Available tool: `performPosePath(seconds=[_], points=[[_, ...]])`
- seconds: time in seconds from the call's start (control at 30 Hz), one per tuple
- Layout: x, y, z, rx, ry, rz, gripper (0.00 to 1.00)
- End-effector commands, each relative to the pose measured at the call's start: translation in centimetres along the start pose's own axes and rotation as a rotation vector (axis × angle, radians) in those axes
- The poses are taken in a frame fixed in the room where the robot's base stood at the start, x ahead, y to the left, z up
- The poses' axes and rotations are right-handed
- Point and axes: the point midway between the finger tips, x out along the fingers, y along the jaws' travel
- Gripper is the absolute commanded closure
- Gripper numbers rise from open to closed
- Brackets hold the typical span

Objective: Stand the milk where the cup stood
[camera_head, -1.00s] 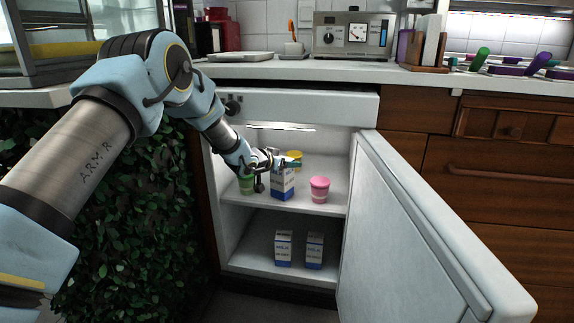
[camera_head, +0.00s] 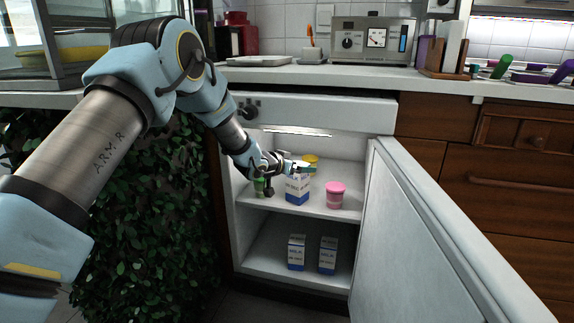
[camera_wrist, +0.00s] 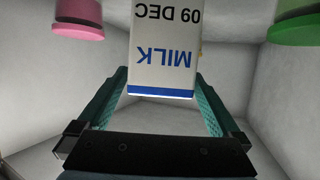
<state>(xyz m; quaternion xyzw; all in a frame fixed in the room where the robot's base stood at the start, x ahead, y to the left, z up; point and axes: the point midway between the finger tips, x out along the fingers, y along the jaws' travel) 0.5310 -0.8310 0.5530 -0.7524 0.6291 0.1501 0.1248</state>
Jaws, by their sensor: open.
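A white and blue milk carton (camera_head: 298,191) stands upright on the upper shelf of the open fridge. In the wrist view its printed face (camera_wrist: 164,50) appears upside down. My gripper (camera_head: 300,168) is at the carton's upper part, coming from the left. In the wrist view the teal fingers (camera_wrist: 162,85) are open, one on each side of the carton, with gaps showing. A pink cup (camera_head: 336,196) stands right of the carton and a green cup (camera_head: 259,187) left of it. A yellow cup (camera_head: 312,161) is behind, partly hidden by the carton and gripper.
Two more milk cartons, one left (camera_head: 296,253) and one right (camera_head: 328,255), stand on the lower shelf. The fridge door (camera_head: 425,250) is swung open to the right. A leafy panel (camera_head: 140,210) is left of the fridge. The counter (camera_head: 300,76) runs above.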

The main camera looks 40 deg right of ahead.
Motion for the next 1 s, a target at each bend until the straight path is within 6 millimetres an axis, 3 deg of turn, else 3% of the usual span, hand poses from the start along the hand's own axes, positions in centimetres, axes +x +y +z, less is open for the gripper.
performPosePath(seconds=[0.2, 0.4, 0.6, 1.0], points=[[-5.0, -0.1, -0.2, -0.002, -0.002, -0.002, 0.0], [-8.1, -0.1, -0.2, -0.001, 0.0, -0.001, 0.0], [-9.3, 0.0, 0.0, 0.001, -0.001, 0.0, 0.0], [-9.3, 0.0, 0.0, 0.001, 0.0, 0.0, 0.0]])
